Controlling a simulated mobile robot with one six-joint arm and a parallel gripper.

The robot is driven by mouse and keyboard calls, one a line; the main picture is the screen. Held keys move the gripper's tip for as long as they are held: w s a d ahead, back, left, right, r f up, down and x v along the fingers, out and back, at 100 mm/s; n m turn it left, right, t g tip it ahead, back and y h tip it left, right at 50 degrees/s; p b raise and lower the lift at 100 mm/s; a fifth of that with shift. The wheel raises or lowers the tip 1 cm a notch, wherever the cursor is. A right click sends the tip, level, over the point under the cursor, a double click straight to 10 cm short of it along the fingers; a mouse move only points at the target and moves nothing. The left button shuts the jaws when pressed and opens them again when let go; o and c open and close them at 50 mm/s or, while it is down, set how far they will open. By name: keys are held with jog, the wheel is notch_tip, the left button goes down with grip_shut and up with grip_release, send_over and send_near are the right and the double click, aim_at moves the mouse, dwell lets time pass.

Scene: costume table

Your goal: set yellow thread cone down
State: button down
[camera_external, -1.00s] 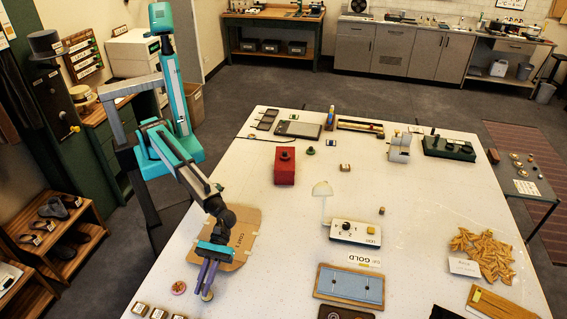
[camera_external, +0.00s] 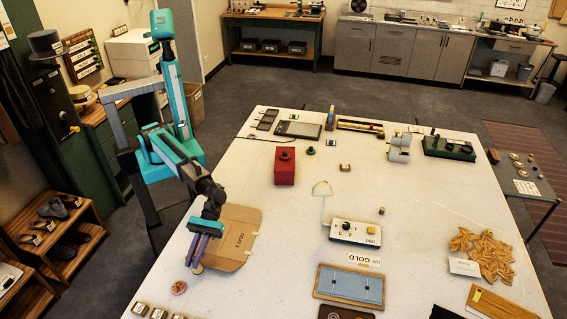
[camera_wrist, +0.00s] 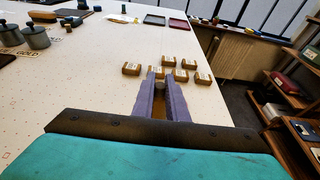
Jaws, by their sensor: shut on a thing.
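My gripper (camera_external: 196,258) points down over the left edge side of the white table (camera_external: 290,235). Its purple fingers are shut on the yellow thread cone (camera_external: 197,268), of which only a small pale yellow end shows below the fingertips. In the wrist view my gripper (camera_wrist: 160,88) has the cone (camera_wrist: 157,113) between its fingers as a brownish-yellow patch, mostly hidden by them. I cannot tell whether the cone touches the table.
A brown cardboard pattern (camera_external: 240,238) lies just right of my gripper. Several small labelled wooden blocks (camera_wrist: 181,75) stand beyond the fingers. The table between the cardboard and blue-topped tray (camera_external: 350,286) is clear.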

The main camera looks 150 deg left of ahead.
jog(key=s, duration=0.6)
jog(key=shift+a+r+b, duration=0.2)
jog(key=shift+r+b, duration=0.1)
jog(key=shift+b, duration=0.15)
dwell(0.5)
jog(key=a+n+t+y+p, duration=0.3)
jog(key=a+n+y, duration=0.55)
jog(key=a, duration=1.75)
jog(key=s+a+n+y, duration=0.1)
jog(key=s+a, duration=0.3)
jog(key=a, duration=0.4)
jog(key=s+a+n+y, duration=0.2)
jog(key=s+a, duration=0.3)
jog(key=a, duration=0.4)
jog(key=s+a+n+y+p, duration=0.1)
jog(key=s+a+y, duration=0.3)
jog(key=a, duration=0.4)
jog(key=shift+s+a+r, duration=0.15)
jog(key=shift+s+a, duration=0.15)
jog(key=shift+s, duration=0.2)
